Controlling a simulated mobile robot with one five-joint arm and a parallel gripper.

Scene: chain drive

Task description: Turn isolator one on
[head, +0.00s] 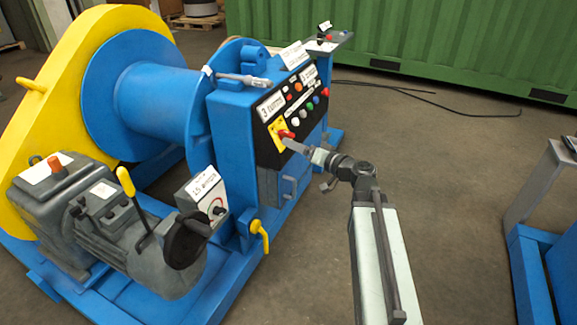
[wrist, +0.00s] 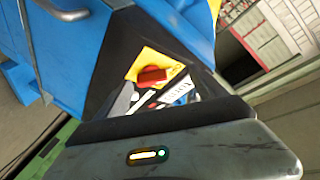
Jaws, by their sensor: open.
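A red rotary handle on a yellow plate (head: 279,130) sits at the lower left of the black control panel. My gripper (head: 299,146) is at the panel, close in front of this handle. In the wrist view the red handle (wrist: 153,75) shows on its yellow plate between my dark, spread fingers. It looks apart from the fingers, but contact cannot be told for sure. No "isolator one" lettering is readable. A small grey box with a dark knob (head: 217,210) and a label stands lower left on the machine.
The black panel (head: 268,152) also has several coloured buttons and white labels. A blue drum (head: 150,95) and yellow guard (head: 75,60) stand left, with a grey motor (head: 120,225) in front. Open floor (head: 440,170) lies right; a blue stand (head: 535,260) is at far right.

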